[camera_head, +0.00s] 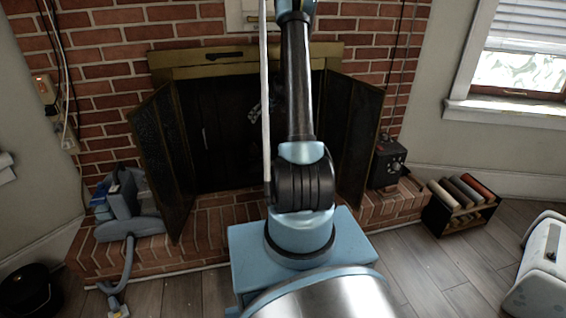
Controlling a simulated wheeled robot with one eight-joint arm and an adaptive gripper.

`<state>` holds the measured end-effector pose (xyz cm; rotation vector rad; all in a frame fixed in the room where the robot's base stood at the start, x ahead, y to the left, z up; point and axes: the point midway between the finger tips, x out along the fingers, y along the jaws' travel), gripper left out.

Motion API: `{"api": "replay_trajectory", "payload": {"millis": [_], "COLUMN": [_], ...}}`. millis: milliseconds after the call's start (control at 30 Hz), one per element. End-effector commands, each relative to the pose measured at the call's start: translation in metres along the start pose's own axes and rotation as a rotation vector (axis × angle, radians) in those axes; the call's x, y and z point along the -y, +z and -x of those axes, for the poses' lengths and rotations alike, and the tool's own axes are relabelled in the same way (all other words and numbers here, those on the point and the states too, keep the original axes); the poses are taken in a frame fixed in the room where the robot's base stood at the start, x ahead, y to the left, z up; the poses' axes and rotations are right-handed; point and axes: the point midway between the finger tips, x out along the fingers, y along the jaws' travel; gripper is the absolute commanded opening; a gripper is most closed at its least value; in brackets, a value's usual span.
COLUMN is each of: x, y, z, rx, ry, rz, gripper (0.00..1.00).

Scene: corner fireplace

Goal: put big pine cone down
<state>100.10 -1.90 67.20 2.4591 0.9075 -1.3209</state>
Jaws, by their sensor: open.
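I see no big pine cone in the head view. My arm rises through the middle of the picture and leaves it at the top edge, so my gripper is out of sight. The arm hides part of the fireplace opening (225,130). A small grey speckled shape (254,112) shows in the dark opening, left of my arm; I cannot tell what it is.
The fireplace's folding doors (165,150) stand open above a brick hearth (210,222). A blue-grey vacuum cleaner (125,212) is at left, a black box (387,163) at right. A rack of rolls (460,205), a white appliance (540,270) and a black bin (28,292) stand on the floor.

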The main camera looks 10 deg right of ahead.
Motion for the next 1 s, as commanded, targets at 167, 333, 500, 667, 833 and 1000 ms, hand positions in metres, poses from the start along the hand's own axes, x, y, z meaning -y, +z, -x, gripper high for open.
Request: {"api": "replay_trajectory", "payload": {"millis": [167,333,500,667,833,1000], "x": [0.037,0.071,0.107,0.14,0.175,0.208], "y": [-0.003,0.001,0.011,0.025,0.045,0.07], "z": [0.047,0.087,0.125,0.158,0.19,0.218], "rx": [0.042,0.079,0.115,0.149,0.183,0.214], "ry": [0.009,0.023,0.038,0.056,0.078,0.103], "rz": [-0.043,-0.085,-0.127,-0.167,-0.209,-0.252], "gripper": [0.67,0.67,0.67,0.67,0.67,0.67]}}
